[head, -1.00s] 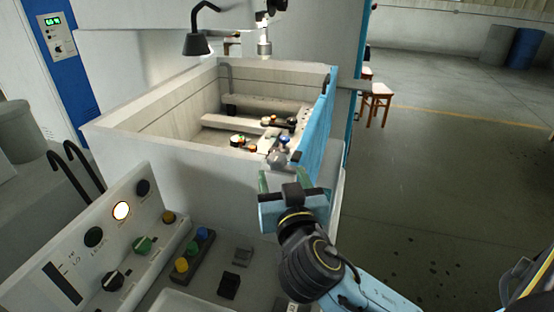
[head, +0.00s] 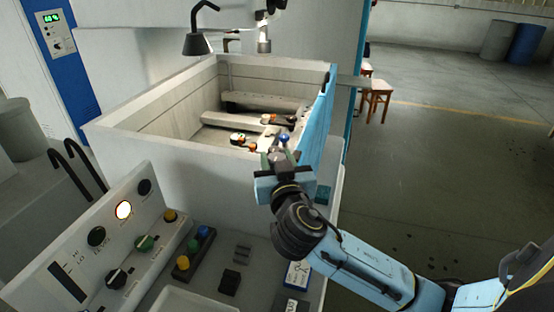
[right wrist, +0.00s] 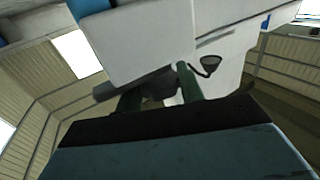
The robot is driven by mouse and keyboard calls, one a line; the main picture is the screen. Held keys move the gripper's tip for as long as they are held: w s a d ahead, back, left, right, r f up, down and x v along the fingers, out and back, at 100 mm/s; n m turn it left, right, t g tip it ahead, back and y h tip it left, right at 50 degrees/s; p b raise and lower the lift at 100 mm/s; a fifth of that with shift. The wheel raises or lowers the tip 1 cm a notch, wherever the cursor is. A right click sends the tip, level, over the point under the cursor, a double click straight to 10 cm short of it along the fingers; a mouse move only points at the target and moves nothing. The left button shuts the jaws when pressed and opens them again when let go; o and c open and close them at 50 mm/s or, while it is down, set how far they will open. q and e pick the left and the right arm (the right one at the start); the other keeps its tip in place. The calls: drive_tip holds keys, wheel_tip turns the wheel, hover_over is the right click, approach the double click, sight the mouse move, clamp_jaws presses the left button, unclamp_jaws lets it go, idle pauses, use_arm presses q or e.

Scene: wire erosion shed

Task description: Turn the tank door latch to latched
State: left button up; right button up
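The blue tank door (head: 318,124) stands at the right side of the pale open tank (head: 140,140). A small grey fitting with a blue knob (head: 284,139), which looks like the latch, is at the tank's front right corner by the door. My right gripper (head: 272,158) is right at this fitting and partly hides it, so its turn position is unclear. In the right wrist view the green fingers (right wrist: 159,92) are apart, with a dark part between them; I cannot tell if they touch it. My left gripper is not in view.
A control panel (head: 70,262) with knobs and a lit button is at the lower left. A black lamp (head: 197,43) hangs above the tank. Several small parts lie inside the tank. The floor on the right is open, with wooden stools (head: 379,95) farther back.

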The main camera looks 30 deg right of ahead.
drive_tip(key=shift+c, duration=1.3)
drive_tip(key=shift+y, duration=0.3)
drive_tip(key=n+t+y, duration=0.1)
drive_tip(key=n+y, duration=0.2)
drive_tip(key=y, duration=0.1)
drive_tip(key=shift+d, duration=0.1)
drive_tip(key=n+y+p, duration=0.1)
drive_tip(key=n+y, duration=0.1)
drive_tip(key=y, duration=0.1)
drive_tip(key=n+y+p, duration=0.1)
drive_tip(key=n+y, duration=0.1)
drive_tip(key=y, duration=0.2)
drive_tip(key=shift+r+n, duration=0.15)
drive_tip(key=shift+n, duration=0.15)
drive_tip(key=n+g+y+p, duration=0.1)
drive_tip(key=n+y, duration=0.1)
drive_tip(key=y, duration=0.2)
drive_tip(key=shift+d+n+g, duration=0.1)
drive_tip(key=shift+n+g, duration=0.3)
drive_tip(key=shift+n+g+y+b, duration=0.3)
drive_tip(key=shift+n+g+y, duration=1.2)
drive_tip(key=shift+y, duration=0.5)
drive_tip(key=shift+n+g+y, duration=0.3)
drive_tip(key=shift+g, duration=0.1)
